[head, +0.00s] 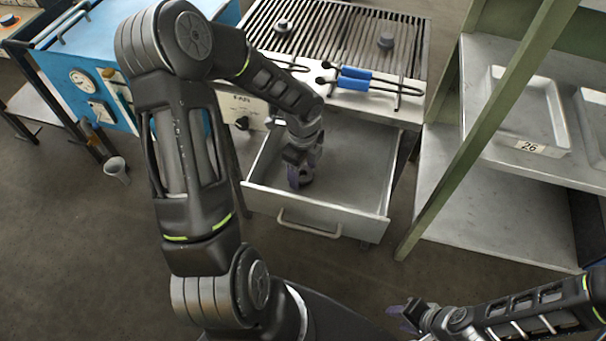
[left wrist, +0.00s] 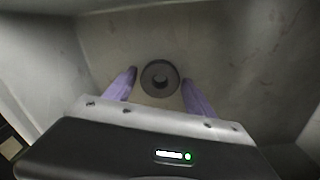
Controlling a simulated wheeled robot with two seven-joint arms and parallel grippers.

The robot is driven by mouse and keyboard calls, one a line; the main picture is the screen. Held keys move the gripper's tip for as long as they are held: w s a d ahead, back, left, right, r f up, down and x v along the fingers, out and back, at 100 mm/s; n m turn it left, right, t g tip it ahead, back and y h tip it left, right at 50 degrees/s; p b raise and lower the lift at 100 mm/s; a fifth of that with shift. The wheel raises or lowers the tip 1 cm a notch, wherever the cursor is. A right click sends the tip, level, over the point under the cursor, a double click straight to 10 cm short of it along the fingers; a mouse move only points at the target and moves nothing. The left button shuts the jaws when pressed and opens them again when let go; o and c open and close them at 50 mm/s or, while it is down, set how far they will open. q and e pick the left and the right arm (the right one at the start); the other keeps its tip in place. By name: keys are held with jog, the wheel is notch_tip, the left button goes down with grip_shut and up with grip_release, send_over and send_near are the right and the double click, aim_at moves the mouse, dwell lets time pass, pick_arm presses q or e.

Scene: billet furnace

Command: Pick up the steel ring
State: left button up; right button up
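The steel ring (left wrist: 148,80) is dark grey and round with a hole in its middle. It lies flat on the floor of an open drawer (head: 350,182). My left gripper (head: 301,180) reaches down into the drawer. In the left wrist view its two purple fingers (left wrist: 159,88) are apart, one on each side of the ring, with a gap to it on both sides. In the head view the ring is largely hidden by the gripper. My right gripper (head: 408,312) is at the bottom right, away from the drawer; its finger opening is unclear.
The drawer walls stand close around my left gripper. Above it is a slatted grate (head: 335,25) with two dark pieces and blue-handled tongs (head: 355,79). A shelf rack (head: 480,130) with trays stands on the right, a blue machine (head: 110,50) on the left.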

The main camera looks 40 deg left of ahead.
pick_arm(q)
grip_shut()
dwell(0.5)
jog(key=shift+r, duration=0.1)
notch_tip(320, 180, up, 10)
jog(key=shift+p, duration=0.45)
dwell(0.9)
